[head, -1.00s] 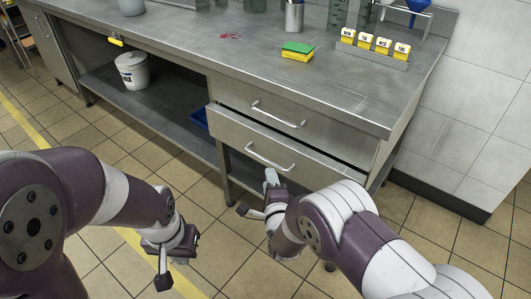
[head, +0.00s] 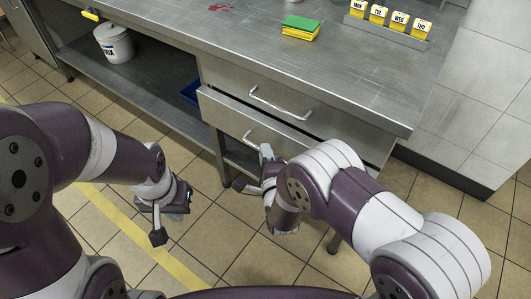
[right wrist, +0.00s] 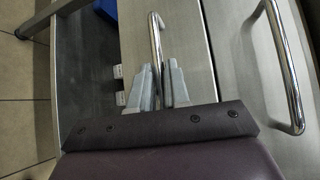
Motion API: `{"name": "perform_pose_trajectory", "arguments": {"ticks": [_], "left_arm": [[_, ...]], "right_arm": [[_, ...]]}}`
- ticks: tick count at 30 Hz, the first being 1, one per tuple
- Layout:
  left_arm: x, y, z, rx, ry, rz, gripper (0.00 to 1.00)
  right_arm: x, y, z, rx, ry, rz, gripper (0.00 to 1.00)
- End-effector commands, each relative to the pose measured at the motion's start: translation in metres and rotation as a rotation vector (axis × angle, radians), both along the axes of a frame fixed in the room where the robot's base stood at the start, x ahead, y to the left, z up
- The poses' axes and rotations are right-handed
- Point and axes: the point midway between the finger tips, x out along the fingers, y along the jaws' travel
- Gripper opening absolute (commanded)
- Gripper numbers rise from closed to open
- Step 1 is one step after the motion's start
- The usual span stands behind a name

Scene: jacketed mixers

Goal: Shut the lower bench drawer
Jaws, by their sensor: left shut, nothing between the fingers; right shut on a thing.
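The lower bench drawer (head: 225,109) is a steel front that stands out a little from the bench, with a dark gap along its top edge. Its bar handle (head: 255,138) also shows in the right wrist view (right wrist: 156,35), between the fingers. My right gripper (head: 266,153) is shut on this handle; its fingers (right wrist: 160,82) hide the near part of the bar. My forearm hides the drawer's right part in the head view. My left gripper (head: 168,222) is shut and empty, low over the floor, left of the drawer and apart from it.
The upper drawer (head: 290,95) above is closed. The bench top (head: 250,60) holds a green-yellow sponge (head: 300,28) and a rack of day-labelled yellow blocks (head: 390,22). A white bucket (head: 114,43) and a blue bin (head: 190,92) stand on the lower shelf. Tiled floor is open in front.

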Motion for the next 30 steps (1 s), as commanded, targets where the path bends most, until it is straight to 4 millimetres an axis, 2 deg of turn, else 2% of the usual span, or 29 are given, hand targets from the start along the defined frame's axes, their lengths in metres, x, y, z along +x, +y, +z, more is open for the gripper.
{"name": "perform_pose_trajectory", "arguments": {"ticks": [5, 13, 22, 23, 24, 25, 30], "left_arm": [[0.000, 0.000, -0.001, 0.000, 0.000, 0.000, 0.00], [0.000, 0.000, -0.008, 0.000, 0.000, 0.000, 0.00], [0.000, 0.000, -0.008, 0.000, 0.000, 0.000, 0.00], [0.000, 0.000, -0.008, 0.000, 0.000, 0.000, 0.00], [0.000, 0.000, -0.008, 0.000, 0.000, 0.000, 0.00], [0.000, 0.000, -0.008, 0.000, 0.000, 0.000, 0.00], [0.000, 0.000, -0.008, 0.000, 0.000, 0.000, 0.00]], "right_arm": [[0.002, -0.001, -0.001, 0.000, 0.001, 0.000, 0.00], [0.032, -0.023, -0.001, 0.001, -0.001, -0.001, 0.00], [0.035, -0.026, 0.001, 0.002, -0.003, -0.006, 0.00], [0.035, -0.026, 0.001, 0.002, -0.003, -0.006, 0.21], [0.035, -0.026, 0.001, 0.002, -0.003, -0.006, 0.34], [0.035, -0.026, 0.001, 0.002, -0.003, -0.006, 0.38], [0.034, -0.025, 0.001, 0.001, -0.002, -0.002, 0.38]]}}
